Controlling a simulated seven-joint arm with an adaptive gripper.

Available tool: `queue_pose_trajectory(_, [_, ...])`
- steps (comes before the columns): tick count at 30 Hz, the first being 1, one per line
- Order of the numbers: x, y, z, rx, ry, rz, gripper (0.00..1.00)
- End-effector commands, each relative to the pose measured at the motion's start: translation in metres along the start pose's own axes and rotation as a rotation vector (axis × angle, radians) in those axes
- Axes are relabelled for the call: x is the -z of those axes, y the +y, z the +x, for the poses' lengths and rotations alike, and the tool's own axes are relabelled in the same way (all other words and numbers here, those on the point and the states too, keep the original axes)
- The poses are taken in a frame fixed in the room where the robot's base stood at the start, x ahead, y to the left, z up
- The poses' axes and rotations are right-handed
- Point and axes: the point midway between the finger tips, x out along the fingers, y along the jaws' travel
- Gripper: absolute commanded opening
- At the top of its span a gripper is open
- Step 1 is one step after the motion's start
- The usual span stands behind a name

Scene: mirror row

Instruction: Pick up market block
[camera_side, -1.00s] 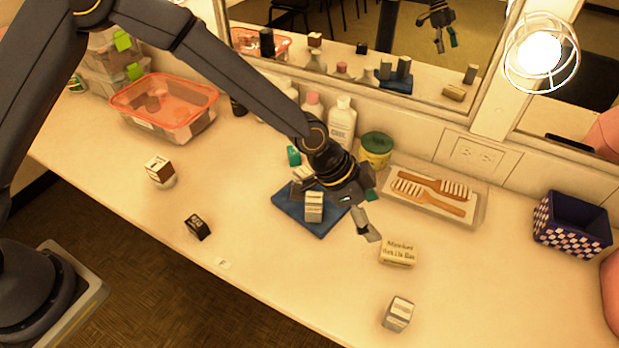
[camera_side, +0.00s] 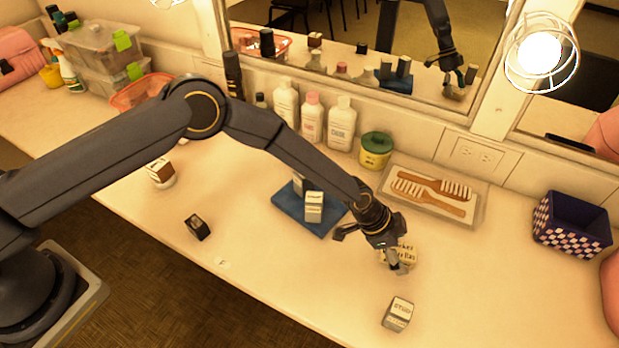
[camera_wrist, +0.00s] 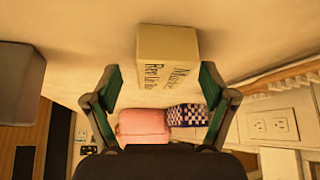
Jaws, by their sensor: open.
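The market block (camera_side: 404,252) is a cream block with dark lettering on the counter, right of the blue mat. In the side view my gripper (camera_side: 372,247) is right at it and covers part of it. In the wrist view the block (camera_wrist: 167,56) stands ahead of my gripper (camera_wrist: 160,100), roughly centred between the fingers and beyond their tips. The fingers are spread wide with nothing between them. I cannot tell whether a finger touches the block.
A grey-white block (camera_side: 398,314) stands nearby toward the front edge. The blue mat (camera_side: 290,208) holds two blocks. A tray with brushes (camera_side: 466,217) lies behind, and a checkered bin (camera_side: 572,224) stands at the right. The counter between block and bin is clear.

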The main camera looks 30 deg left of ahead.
Motion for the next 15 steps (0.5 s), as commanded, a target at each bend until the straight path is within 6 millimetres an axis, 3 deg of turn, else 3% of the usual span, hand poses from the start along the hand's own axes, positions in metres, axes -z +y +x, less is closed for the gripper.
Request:
queue_pose_trajectory(8, [-0.0003,-0.0007,0.0056,0.001,0.0,-0.001,0.83])
queue_pose_trajectory(15, [-0.0003,-0.0008,0.0054,0.002,0.0,-0.001,0.6])
